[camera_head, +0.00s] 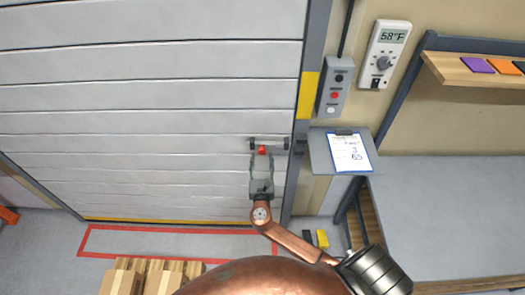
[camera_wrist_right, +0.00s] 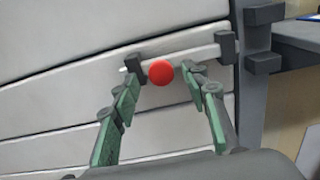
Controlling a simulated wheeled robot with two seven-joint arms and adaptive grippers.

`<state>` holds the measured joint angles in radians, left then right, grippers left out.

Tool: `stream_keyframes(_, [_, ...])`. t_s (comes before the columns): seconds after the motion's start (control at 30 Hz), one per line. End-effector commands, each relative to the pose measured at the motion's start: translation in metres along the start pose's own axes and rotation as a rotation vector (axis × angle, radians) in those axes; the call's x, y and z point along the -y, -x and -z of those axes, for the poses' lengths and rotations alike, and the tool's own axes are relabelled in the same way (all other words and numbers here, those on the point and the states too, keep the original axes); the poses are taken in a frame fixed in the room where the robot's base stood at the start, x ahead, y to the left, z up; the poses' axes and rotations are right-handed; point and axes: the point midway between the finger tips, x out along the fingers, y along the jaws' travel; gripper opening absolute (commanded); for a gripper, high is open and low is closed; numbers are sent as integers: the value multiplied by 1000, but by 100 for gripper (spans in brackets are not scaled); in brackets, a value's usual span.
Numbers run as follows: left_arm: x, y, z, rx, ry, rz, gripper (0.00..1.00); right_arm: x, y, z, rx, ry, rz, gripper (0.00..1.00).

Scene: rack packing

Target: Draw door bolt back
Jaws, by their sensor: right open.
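The door bolt (camera_head: 275,146) is a light bar in dark brackets, low on the right side of the white panelled door (camera_head: 150,110). Its red knob (camera_head: 262,150) sits near the left bracket. In the right wrist view the bolt bar (camera_wrist_right: 195,58) runs through two dark brackets, and the red knob (camera_wrist_right: 161,72) is between the fingertips. My right gripper (camera_head: 262,158) is open, its green-grey fingers (camera_wrist_right: 160,90) on either side of the knob with gaps showing. I cannot tell whether a fingertip touches it. My left gripper is not in view.
A grey button box (camera_head: 336,87) and a thermostat (camera_head: 385,53) are on the wall right of the door. A shelf with a clipboard (camera_head: 349,152) juts out below them. Wooden pallets or boxes (camera_head: 150,275) stand in front, near a red floor outline (camera_head: 84,240).

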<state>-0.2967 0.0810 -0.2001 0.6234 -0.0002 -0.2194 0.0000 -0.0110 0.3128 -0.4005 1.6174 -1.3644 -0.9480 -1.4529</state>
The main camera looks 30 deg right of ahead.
Motion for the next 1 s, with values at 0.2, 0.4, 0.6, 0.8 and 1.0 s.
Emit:
stream_keyframes(0.2, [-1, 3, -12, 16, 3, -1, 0, 0, -34, 0, 0, 0, 0, 41])
stream_keyframes(0.4, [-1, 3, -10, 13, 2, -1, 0, 0, -46, 1, -2, -2, -1, 41])
stream_keyframes(0.6, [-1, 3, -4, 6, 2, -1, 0, 0, -47, 1, -3, -3, -1, 41])
stream_keyframes(0.8, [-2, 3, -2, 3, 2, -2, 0, 0, -47, 1, -3, -3, -1, 31])
stream_keyframes(1.0, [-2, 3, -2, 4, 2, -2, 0, 0, -47, 1, -3, -3, 0, 18])
